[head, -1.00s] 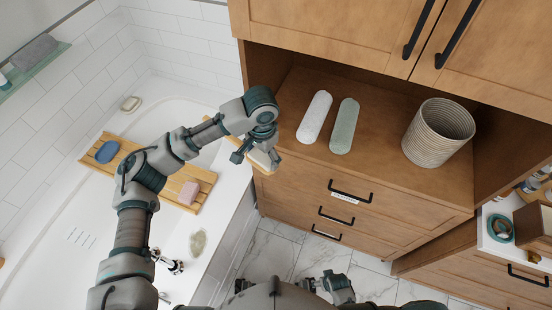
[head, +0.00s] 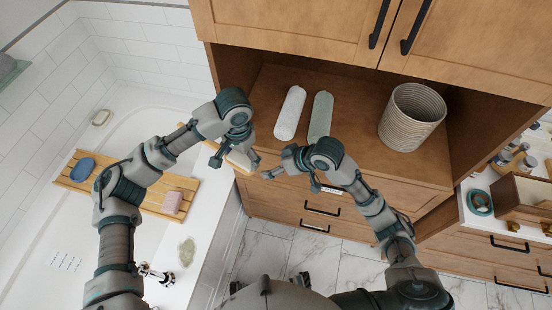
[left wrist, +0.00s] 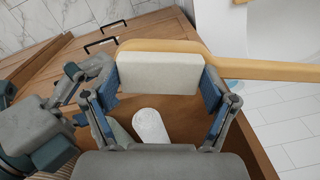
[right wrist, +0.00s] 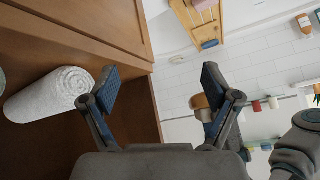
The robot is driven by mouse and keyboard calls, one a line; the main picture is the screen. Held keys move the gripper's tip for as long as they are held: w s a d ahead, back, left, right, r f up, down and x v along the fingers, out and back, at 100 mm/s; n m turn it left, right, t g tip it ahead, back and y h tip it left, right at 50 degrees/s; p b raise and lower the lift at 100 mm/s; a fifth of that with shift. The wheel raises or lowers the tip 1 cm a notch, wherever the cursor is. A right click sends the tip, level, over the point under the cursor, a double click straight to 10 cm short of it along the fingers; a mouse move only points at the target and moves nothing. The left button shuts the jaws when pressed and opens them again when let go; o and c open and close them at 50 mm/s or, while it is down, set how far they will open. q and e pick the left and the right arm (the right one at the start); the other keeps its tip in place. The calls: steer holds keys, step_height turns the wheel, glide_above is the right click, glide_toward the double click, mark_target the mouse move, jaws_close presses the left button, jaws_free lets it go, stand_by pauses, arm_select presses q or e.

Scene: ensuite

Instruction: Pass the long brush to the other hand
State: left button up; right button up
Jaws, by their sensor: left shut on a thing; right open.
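The long brush (left wrist: 158,72) has a pale wooden back, off-white bristles and a long handle running to the right in the left wrist view. My left gripper (head: 236,158) is shut across the brush's head, which shows between its fingers, and holds it in front of the cabinet by the bathtub. In the head view the brush (head: 241,161) is partly hidden by the fingers. My right gripper (head: 275,165) is open, just right of the brush and apart from it. In the right wrist view its fingers (right wrist: 160,82) are spread wide, with no brush clearly seen between them.
A white rolled towel (head: 290,113) and a green one (head: 320,118) lie on the cabinet top, beside a ribbed basket (head: 412,118). A wooden bath tray (head: 135,190) spans the bathtub with a blue item and pink soap. Upper cabinet doors (head: 300,30) overhang the back.

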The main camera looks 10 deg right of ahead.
mark_target(249, 163)
steer(key=s+r+n, duration=0.3)
steer(key=s+r, duration=0.3)
steer(key=r, duration=0.7)
steer(key=shift+t, duration=0.4)
steer(key=x, duration=0.8)
steer(key=a+x, duration=0.1)
steer(key=x, duration=0.3)
steer(key=shift+s+a, duration=0.1)
steer(key=shift+s, duration=0.15)
steer(key=c, duration=1.3)
arm_select(q)
steer(key=o, duration=1)
steer(key=shift+o, duration=0.2)
